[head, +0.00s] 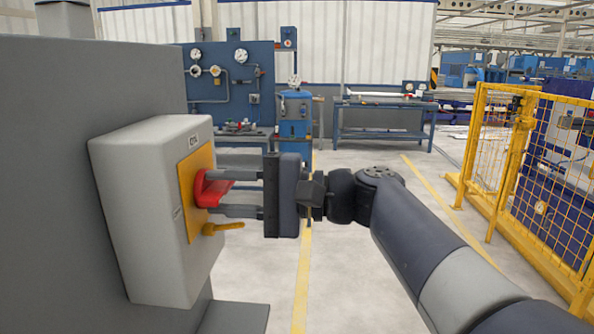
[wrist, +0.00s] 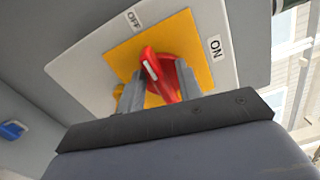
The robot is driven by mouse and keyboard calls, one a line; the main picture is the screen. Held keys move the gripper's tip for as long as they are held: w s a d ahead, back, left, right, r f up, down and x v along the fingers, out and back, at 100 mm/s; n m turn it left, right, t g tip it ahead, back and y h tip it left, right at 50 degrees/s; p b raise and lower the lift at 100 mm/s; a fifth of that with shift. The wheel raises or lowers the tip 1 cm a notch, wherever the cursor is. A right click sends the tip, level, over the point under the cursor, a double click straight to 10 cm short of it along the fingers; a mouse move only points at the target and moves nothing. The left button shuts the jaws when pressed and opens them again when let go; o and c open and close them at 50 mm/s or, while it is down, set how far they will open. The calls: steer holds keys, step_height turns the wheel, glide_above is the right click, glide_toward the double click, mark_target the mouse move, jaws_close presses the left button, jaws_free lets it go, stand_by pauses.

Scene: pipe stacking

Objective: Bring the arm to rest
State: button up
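A red rotary switch handle (head: 213,188) stands on a yellow plate (head: 187,190) on the front of a light grey switch box (head: 140,200). In the wrist view the handle (wrist: 158,72) has a white mark, and this end points roughly towards the OFF label (wrist: 133,19). The ON label (wrist: 215,47) is on the right. My gripper (head: 213,194) reaches to the box from the right, one finger above the handle and one below. The wrist view also shows my fingers (wrist: 160,88) on both sides of the handle. Whether they press on it is unclear.
A yellow lever (head: 222,228) sticks out just below my lower finger. The box hangs on a grey panel (head: 60,150) at the left. A yellow mesh fence (head: 510,170) stands at the right. Blue workbenches (head: 385,115) are far back. The floor behind my arm is open.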

steer(key=shift+r+m+p, duration=0.35)
steer(key=shift+m+p, duration=0.75)
steer(key=shift+p, duration=0.05)
steer(key=shift+f+m+p, duration=0.1)
steer(key=shift+m+p, duration=0.4)
steer(key=shift+f, duration=0.15)
